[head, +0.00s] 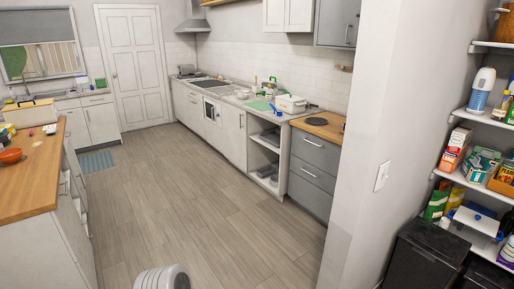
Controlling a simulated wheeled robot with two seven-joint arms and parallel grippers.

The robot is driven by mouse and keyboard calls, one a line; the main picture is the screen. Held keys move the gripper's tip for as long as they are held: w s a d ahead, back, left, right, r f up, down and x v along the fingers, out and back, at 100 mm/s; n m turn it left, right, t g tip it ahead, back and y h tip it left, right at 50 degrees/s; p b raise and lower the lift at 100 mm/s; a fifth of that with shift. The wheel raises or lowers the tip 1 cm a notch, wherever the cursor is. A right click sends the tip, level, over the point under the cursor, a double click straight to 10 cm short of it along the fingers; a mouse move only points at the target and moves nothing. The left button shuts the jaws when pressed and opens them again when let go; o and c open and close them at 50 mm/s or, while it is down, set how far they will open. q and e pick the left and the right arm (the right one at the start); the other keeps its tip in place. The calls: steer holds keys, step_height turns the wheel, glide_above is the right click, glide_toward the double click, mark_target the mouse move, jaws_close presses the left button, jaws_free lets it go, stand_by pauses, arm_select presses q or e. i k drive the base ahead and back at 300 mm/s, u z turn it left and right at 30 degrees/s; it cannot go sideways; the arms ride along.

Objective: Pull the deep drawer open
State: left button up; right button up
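A grey drawer unit (311,174) with stacked drawers stands at the right end of the far counter run, under a wooden top. Its top drawer (317,151) has a bar handle, and the lower drawers (308,186) look flush and shut. The wooden-topped island (40,180) at the left also has white fronts with handles on its side, seen at a steep angle. I cannot tell which front is the deep drawer. Neither of my grippers is in view.
The wooden floor (190,190) between island and counter is clear. A wall corner with a switch (382,176) juts out right of the grey drawers. Dark bins (420,255) and stocked shelves (480,185) stand at the far right. An open shelf unit (266,158) adjoins the drawers.

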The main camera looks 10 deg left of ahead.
mark_target(326, 155)
steer(key=u, duration=0.7)
steer(key=i, duration=4.05)
steer(key=z, duration=2.1)
steer(key=i, duration=1.2)
steer(key=u, duration=3.05)
